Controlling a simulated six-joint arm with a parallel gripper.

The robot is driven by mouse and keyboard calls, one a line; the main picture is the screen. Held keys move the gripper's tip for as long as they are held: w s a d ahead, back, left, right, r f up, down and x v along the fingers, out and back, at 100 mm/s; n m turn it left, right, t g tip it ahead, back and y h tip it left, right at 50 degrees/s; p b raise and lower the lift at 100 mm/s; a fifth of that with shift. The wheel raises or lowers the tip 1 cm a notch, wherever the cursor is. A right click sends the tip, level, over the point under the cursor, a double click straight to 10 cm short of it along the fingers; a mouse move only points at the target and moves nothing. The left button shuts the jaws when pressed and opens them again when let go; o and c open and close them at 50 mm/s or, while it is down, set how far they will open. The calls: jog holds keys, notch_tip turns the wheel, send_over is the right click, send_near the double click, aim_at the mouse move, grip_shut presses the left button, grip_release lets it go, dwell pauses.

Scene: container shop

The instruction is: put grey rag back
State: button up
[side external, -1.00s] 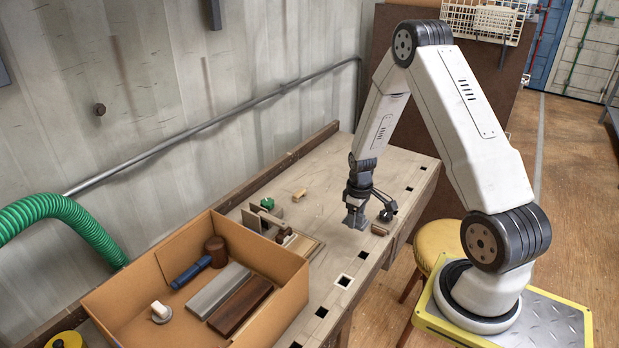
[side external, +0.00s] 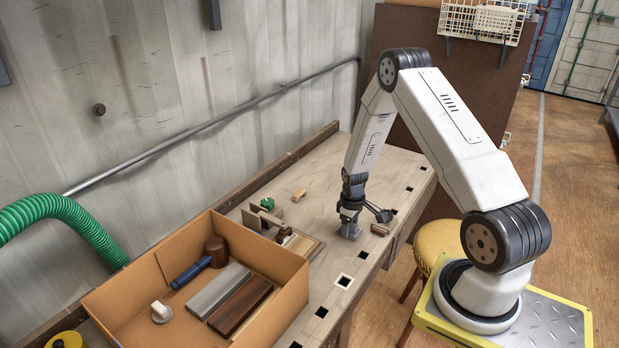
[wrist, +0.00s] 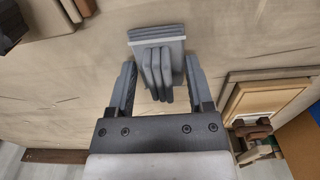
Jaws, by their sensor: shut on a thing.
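The grey rag (side external: 350,231) is a small folded bundle at my gripper's tip, over the right part of the workbench. In the wrist view the rag (wrist: 157,52) has a flat, layered far edge and bunched folds running back between the fingers. My gripper (side external: 352,218) points down and is shut on these folds; its fingers (wrist: 159,88) stand on either side of them. I cannot tell whether the rag's underside touches the bench.
A cardboard box (side external: 281,262) at the front left holds a mallet, a blue-handled tool and long blocks. The bench (side external: 325,205) behind is mostly clear.

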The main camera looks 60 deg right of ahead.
jog(key=shift+f, duration=0.4)
jog(key=o, duration=1.1)
jog(key=shift+r, duration=0.15)
notch_tip(320, 180, up, 12)
dwell(0.4)
